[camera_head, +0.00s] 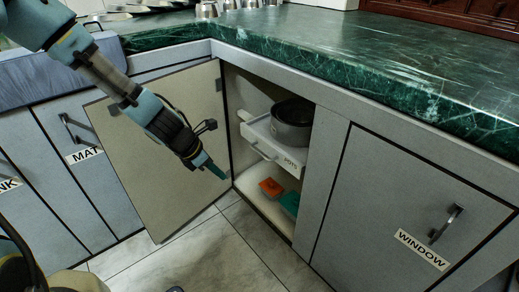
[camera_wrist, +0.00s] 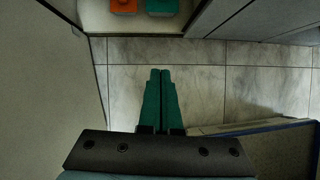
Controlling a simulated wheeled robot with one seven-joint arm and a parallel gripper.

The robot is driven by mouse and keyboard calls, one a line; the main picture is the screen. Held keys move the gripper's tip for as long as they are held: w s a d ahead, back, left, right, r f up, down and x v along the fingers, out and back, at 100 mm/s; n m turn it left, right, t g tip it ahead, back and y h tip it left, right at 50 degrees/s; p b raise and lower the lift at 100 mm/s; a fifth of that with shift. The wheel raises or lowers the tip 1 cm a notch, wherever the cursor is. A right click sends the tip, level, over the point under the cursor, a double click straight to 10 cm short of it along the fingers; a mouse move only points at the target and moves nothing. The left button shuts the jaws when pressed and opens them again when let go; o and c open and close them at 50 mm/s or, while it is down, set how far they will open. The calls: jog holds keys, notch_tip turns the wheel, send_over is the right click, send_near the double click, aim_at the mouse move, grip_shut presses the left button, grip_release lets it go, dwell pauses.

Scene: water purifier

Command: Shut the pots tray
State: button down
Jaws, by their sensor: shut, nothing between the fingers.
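The pots tray (camera_head: 262,138) is a white pull-out tray labelled POTS inside the open corner cabinet in the head view. It has a small front handle, and a dark metal pot (camera_head: 292,128) stands on it. The tray sits inside the cabinet opening; how far out it is drawn is hard to tell. My gripper (camera_head: 222,174) is shut and empty, pointing down to the right in front of the open cabinet door, left of the tray and lower than it. In the wrist view my gripper (camera_wrist: 160,75) shows its fingers together above the floor. The tray is not visible there.
The cabinet door (camera_head: 150,190) stands open at left, behind my arm. Orange (camera_head: 270,187) and teal (camera_head: 290,203) items lie on the cabinet bottom; they also show in the wrist view (camera_wrist: 124,6). A green marble counter (camera_head: 400,75) overhangs above. The tiled floor (camera_head: 230,255) in front is clear.

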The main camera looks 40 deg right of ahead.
jog(key=w+d+r+n+h+b, duration=0.15)
jog(key=d+r+h, duration=0.3)
jog(key=d, duration=0.45)
jog(key=b, duration=0.3)
send_near(281, 140)
jog(key=shift+m+t+y, duration=0.25)
jog(key=shift+t, duration=0.05)
jog(key=f, duration=0.2)
jog(key=a+f, duration=0.1)
jog(key=f, duration=0.1)
jog(key=shift+s+a, duration=0.2)
jog(key=shift+a, duration=0.05)
jog(key=shift+d+r, duration=0.1)
jog(key=shift+d, duration=0.3)
jog(key=shift+s+d+r, duration=0.1)
jog(key=shift+d+r, duration=0.05)
jog(key=shift+d, duration=0.25)
jog(key=shift+d+p, duration=1.25)
jog(key=shift+d, duration=1.05)
jog(key=shift+s, duration=0.1)
